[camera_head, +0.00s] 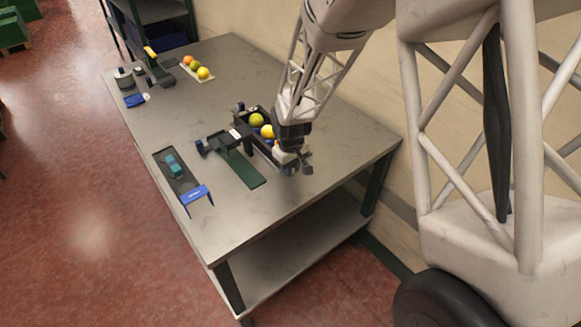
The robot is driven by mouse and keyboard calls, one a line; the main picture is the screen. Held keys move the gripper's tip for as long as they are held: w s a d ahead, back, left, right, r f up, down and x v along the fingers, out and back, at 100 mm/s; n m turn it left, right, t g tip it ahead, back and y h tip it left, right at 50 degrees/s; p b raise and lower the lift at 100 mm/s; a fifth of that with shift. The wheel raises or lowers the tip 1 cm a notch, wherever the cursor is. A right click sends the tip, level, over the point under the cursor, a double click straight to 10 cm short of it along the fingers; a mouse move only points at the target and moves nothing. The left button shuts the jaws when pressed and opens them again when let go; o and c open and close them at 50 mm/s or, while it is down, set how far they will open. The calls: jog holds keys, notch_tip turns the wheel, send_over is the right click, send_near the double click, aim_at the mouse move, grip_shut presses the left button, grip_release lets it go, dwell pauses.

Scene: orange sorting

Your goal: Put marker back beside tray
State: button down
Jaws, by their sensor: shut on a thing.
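My gripper (294,164) is low over the near right part of the table, at the right end of a dark tray (243,107). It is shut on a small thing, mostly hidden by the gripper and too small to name. A pale part with a little red shows beside the fingers, and dark parts show below them. The tray holds a green-yellow fruit (257,119) and an orange-yellow fruit (267,131). I cannot make out a marker for certain, nor whether the gripper touches the tray or table.
A black device (221,140) and green strip (243,170) lie left of the tray. A dark flat tray (167,159) with a teal item and a blue stand (195,193) are at the front edge. Fruits on a pale strip (208,79) sit far back. The table's right end is clear.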

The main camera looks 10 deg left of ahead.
jog(key=shift+f, duration=0.6)
dwell(1.0)
jog(key=c, duration=0.5)
grip_release()
jog(key=shift+r, duration=0.1)
jog(key=shift+r, duration=3.9)
